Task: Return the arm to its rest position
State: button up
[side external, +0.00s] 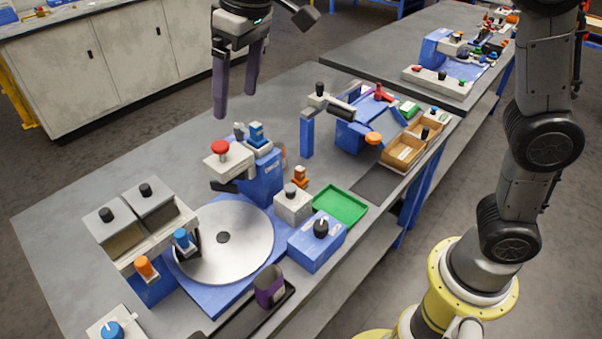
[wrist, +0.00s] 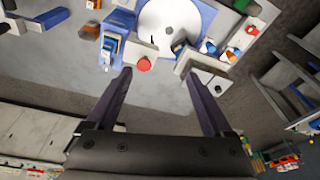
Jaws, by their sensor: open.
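My gripper (side external: 236,82) hangs above the back part of the grey workbench (side external: 72,205), fingers pointing down. Its two dark purple fingers are apart with nothing between them. In the wrist view my gripper (wrist: 158,82) also shows open and empty, with the grey bench top beyond the fingers. It is clear of the machine with the red knob (side external: 219,147), which stands lower and nearer the camera. My yellow base and grey arm links stand at the right in the side view.
A white round turntable (side external: 224,240) sits on a blue plate. Around it are a hopper unit (side external: 130,225), a blue box with a black knob (side external: 317,240), a green tray (side external: 340,206) and brown bins (side external: 403,151). A second bench (side external: 375,45) stands behind. Bare bench top lies left.

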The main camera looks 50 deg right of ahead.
jog(key=s+d+r+m+t, duration=0.2)
jog(key=s+d+m, duration=0.1)
jog(key=s+d, duration=1.05)
jog(key=s+d+f+t+h, duration=0.1)
jog(key=s+d+f, duration=0.3)
jog(key=s+f, duration=0.6)
jog(key=shift+s+d+f, duration=0.3)
jog(key=shift+f, duration=0.5)
